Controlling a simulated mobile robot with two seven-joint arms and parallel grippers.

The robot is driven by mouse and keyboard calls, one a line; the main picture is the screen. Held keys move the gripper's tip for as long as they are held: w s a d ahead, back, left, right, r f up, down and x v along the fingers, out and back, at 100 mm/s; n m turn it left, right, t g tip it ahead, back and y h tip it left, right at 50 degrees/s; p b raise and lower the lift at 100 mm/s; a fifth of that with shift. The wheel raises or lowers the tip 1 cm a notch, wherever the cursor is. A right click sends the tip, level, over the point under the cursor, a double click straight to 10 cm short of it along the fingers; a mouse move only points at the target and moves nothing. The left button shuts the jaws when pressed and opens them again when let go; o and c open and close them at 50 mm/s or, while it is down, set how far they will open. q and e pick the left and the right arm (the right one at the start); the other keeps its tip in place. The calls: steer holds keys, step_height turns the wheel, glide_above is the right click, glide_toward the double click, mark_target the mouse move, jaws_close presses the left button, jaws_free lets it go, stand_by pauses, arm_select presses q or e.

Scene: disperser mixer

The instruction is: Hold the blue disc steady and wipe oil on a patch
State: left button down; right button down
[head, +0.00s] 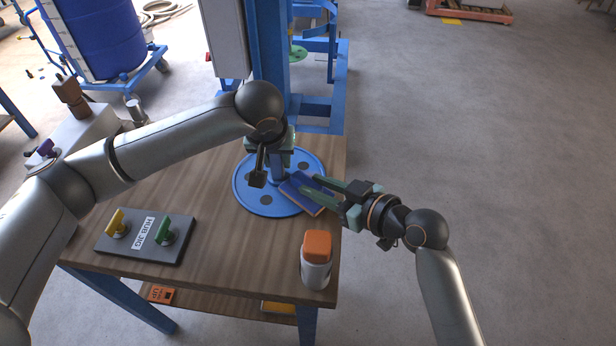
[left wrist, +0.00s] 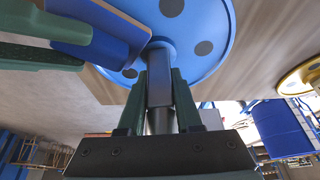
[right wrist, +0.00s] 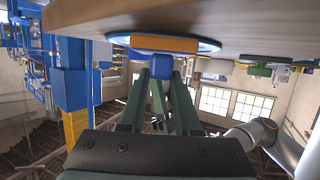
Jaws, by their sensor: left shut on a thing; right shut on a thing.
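The blue disc (head: 240,192) lies flat on the wooden table with its hub post (left wrist: 159,82) upright at the centre. It has several dark round spots; I cannot tell holes from patches. My left gripper (head: 279,150) is shut on the post, with its fingers on either side in the left wrist view (left wrist: 160,88). My right gripper (head: 322,190) is shut on a blue pad with an orange layer (head: 300,197). The pad is over the disc's right edge and seems to touch it. It also shows in the right wrist view (right wrist: 165,44).
A dark board marked HUB JIG (head: 143,230) with yellow and green handles lies at front left. A blue machine column (head: 270,60) rises behind the disc. Bare wood (head: 235,260) lies in front.

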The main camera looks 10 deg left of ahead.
steer(key=shift+f, duration=0.25)
arm_select(q)
steer(key=shift+r, duration=0.1)
arm_select(e)
steer(key=shift+w, duration=0.1)
arm_select(q)
steer(key=shift+s+d, duration=0.1)
arm_select(e)
steer(key=shift+w+f, duration=0.1)
steer(key=shift+w, duration=0.8)
arm_select(q)
steer(key=shift+d, duration=0.1)
arm_select(e)
steer(key=shift+r, duration=1.25)
arm_select(q)
steer(key=shift+f, duration=0.2)
arm_select(e)
steer(key=shift+a, duration=0.1)
steer(key=shift+s+r, duration=0.1)
steer(key=shift+r, duration=0.05)
steer(key=shift+s+r, duration=0.1)
steer(key=shift+r, duration=0.1)
arm_select(q)
steer(key=shift+s+a+f, duration=0.1)
steer(key=shift+a, duration=0.1)
arm_select(e)
steer(key=s+d+r, duration=0.3)
steer(key=d+r, duration=0.1)
steer(key=r, duration=0.2)
steer(key=shift+d, duration=0.4)
